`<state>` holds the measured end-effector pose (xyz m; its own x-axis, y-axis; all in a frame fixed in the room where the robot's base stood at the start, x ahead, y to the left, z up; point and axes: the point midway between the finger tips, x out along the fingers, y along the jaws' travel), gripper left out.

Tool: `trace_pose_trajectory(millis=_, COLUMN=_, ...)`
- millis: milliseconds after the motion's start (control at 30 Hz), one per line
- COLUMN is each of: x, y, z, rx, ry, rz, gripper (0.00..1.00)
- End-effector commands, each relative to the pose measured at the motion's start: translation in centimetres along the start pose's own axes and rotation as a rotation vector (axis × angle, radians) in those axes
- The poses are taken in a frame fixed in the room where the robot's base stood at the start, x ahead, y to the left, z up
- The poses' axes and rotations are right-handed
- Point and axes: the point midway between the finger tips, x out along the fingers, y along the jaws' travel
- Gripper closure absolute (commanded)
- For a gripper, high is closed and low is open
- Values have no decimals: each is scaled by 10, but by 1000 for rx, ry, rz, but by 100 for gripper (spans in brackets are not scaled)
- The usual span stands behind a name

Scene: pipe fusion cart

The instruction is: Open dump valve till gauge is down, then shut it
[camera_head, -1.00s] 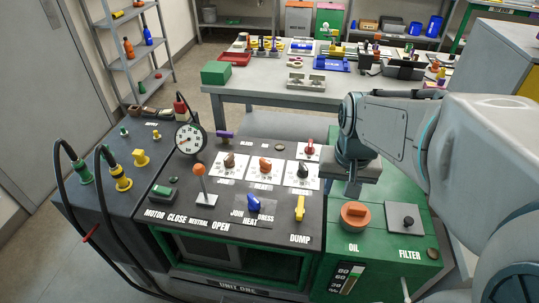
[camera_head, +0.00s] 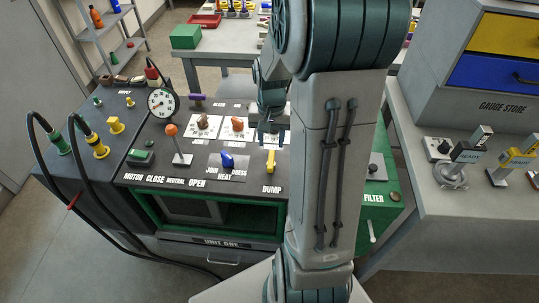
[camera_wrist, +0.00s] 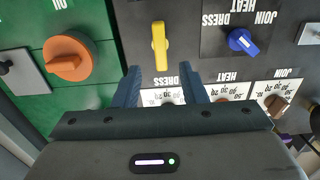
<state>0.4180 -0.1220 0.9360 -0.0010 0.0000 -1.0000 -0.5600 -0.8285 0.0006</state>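The dump valve is a yellow lever (camera_head: 270,161) above the word DUMP on the dark cart panel (camera_head: 225,188). In the wrist view the yellow lever (camera_wrist: 159,46) lies ahead of and between the fingertips, apart from them. The round white gauge (camera_head: 162,102) stands at the panel's back left; its needle is too small to read surely. My gripper (camera_head: 271,134) hangs above the panel just behind the lever. In the wrist view my gripper (camera_wrist: 162,82) has its two blue fingers spread, with nothing between them.
Dials on white plates (camera_head: 203,126) lie behind. An orange oil cap (camera_wrist: 68,57) is beside the valve in the wrist view. A gauge store bench (camera_head: 450,205) stands at right.

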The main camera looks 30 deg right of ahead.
Motion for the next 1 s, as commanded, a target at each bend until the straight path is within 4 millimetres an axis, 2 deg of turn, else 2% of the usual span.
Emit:
trace_pose_trajectory(millis=100, x=28, y=0, z=1, rx=0, ry=-6, rz=0, gripper=62)
trace_pose_trajectory(millis=333, x=63, y=0, z=0, rx=0, ry=-3, rz=0, gripper=62)
trace_pose_trajectory(millis=500, x=74, y=0, z=0, rx=0, ry=-1, rz=0, gripper=62)
trace_pose_trajectory(millis=800, x=76, y=0, z=0, rx=0, ry=1, rz=-1, gripper=62)
trace_pose_trajectory(millis=833, x=76, y=0, z=0, rx=0, ry=1, rz=-1, gripper=65)
trace_pose_trajectory(millis=967, x=76, y=0, z=0, rx=0, ry=1, rz=-1, gripper=100)
trace_pose_trajectory(millis=1000, x=76, y=0, z=0, rx=0, ry=1, rz=-1, gripper=100)
